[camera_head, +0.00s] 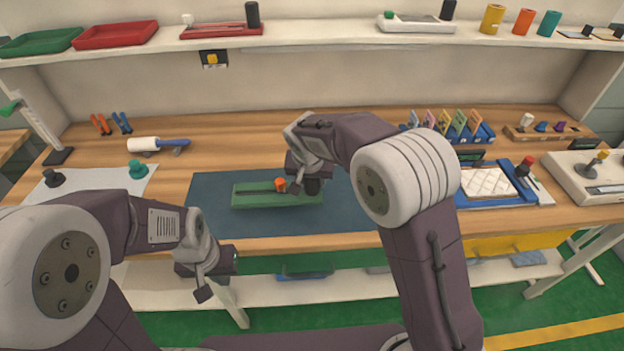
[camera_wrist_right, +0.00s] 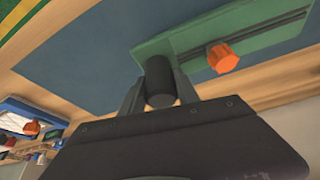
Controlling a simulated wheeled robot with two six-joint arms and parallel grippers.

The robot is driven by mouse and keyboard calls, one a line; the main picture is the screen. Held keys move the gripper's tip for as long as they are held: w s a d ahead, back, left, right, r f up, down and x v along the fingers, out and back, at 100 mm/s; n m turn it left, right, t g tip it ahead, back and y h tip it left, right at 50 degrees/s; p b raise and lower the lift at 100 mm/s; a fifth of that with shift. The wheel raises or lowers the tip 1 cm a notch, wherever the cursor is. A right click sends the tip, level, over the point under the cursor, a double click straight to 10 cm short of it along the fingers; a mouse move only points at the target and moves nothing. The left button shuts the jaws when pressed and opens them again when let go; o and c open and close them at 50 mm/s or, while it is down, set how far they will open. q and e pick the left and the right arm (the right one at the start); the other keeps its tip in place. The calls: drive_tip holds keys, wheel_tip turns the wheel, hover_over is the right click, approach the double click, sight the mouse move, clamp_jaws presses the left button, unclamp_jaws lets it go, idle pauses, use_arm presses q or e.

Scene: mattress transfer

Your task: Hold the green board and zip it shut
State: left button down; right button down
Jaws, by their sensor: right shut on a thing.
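The green board (camera_head: 250,199) lies on the dark blue mat, with a dark slot along its length. An orange knob (camera_head: 281,184) sits on the slot, right of the board's middle; it also shows in the right wrist view (camera_wrist_right: 222,57). A black cylindrical post (camera_wrist_right: 160,82) stands at the board's end. My right gripper (camera_wrist_right: 158,95) is shut on this post, with a finger on either side; the head view shows it at the board's right end. My left gripper (camera_head: 220,278) is open and empty in front of the table's front edge, below and left of the board.
The blue mat (camera_head: 345,222) has free room around the board. A white roller (camera_head: 145,144) and a green knob (camera_head: 138,169) lie at left. A blue tray (camera_head: 462,200) stands at right. The table's front edge (camera_head: 290,243) lies between my left gripper and the board.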

sight(312, 192)
drive_tip(key=shift+f+b, duration=2.05)
drive_tip(key=shift+f, duration=0.5)
drive_tip(key=shift+r, duration=0.1)
